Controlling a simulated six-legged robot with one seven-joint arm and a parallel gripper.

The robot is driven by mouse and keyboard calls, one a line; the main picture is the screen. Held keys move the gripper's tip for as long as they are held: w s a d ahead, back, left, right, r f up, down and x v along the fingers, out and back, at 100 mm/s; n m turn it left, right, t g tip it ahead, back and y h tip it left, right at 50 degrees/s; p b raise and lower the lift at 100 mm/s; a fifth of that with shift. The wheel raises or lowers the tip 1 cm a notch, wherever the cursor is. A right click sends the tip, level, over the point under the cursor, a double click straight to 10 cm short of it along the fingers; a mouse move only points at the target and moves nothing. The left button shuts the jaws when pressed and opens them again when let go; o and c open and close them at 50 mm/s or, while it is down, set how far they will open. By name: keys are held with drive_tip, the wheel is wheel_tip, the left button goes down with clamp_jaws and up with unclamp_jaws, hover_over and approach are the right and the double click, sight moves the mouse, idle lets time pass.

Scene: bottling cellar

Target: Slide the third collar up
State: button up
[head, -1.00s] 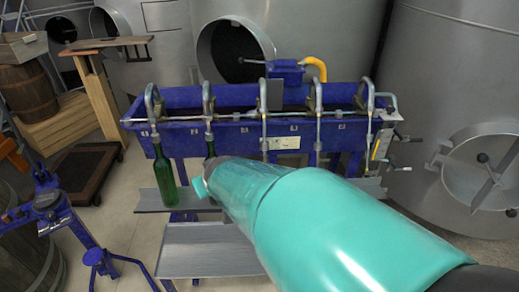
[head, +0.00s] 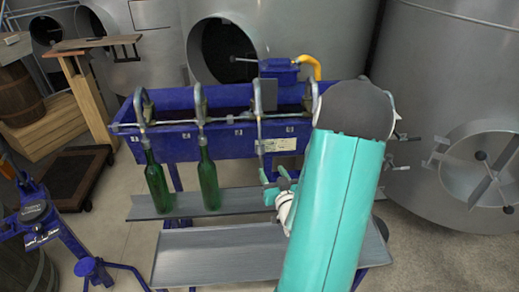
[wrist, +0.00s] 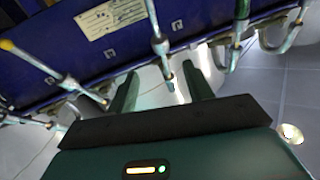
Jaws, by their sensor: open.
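The blue filling trough (head: 180,146) carries a row of hanging metal spouts. The third spout from the left (head: 259,132) has no bottle under it; its collar (head: 260,148) is small in the head view. My gripper (head: 277,182) is just below this spout, with teal fingers. In the wrist view my gripper (wrist: 160,71) is open, and a spout (wrist: 157,30) with a wider metal collar (wrist: 160,47) hangs between and beyond the fingertips. Its lower tip lies in the gap. I see no contact.
Green bottles stand under the first (head: 156,182) and second (head: 208,180) spouts, on a grey shelf (head: 185,210). A lower grey tray (head: 215,258) lies below. A steel tank (head: 440,90) stands right, and a blue stand (head: 45,225) left.

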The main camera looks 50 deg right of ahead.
sight(262, 152)
drive_tip(key=x, duration=1.3)
drive_tip(key=shift+a, duration=0.1)
drive_tip(key=shift+c, duration=0.4)
